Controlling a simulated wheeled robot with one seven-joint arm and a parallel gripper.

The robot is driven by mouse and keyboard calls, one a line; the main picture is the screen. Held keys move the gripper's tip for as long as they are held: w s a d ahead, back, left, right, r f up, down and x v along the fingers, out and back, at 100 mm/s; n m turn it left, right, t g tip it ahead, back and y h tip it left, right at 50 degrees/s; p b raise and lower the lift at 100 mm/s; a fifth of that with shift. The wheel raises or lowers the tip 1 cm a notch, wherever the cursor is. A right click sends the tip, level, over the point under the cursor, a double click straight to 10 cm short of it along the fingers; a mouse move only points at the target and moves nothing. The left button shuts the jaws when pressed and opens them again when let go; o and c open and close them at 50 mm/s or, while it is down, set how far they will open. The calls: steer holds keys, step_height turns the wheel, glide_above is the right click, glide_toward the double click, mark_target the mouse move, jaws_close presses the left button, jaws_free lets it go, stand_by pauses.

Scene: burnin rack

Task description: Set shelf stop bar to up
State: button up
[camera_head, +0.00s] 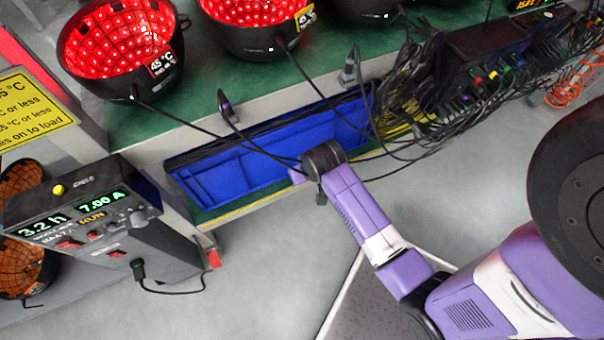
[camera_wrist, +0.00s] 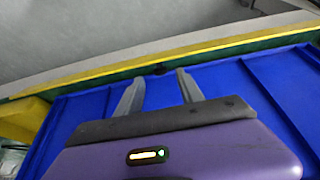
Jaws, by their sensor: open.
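A long yellow strip (camera_head: 250,211) runs along the front edge of the lower shelf, below the blue bin; it looks like the shelf stop bar and lies low along the edge. In the wrist view the yellow strip (camera_wrist: 200,49) crosses the picture at a slant, just beyond my fingertips. My gripper (camera_wrist: 159,77) is open and empty, its two grey fingers apart over the blue bin and pointing at the strip. A small dark spot shows between the fingertips, by the green shelf edge. In the head view my wrist hides the fingers.
The blue bin (camera_head: 230,170) sits on the lower shelf. Black cables hang in front of it, close to my arm. A control box (camera_head: 100,225) stands at the left, with a red piece (camera_head: 213,259) near the shelf end. Red-lit bowls (camera_head: 120,48) stand above. The grey floor in front is clear.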

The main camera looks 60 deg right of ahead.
steer(key=b+x, duration=0.1)
steer(key=x, duration=0.3)
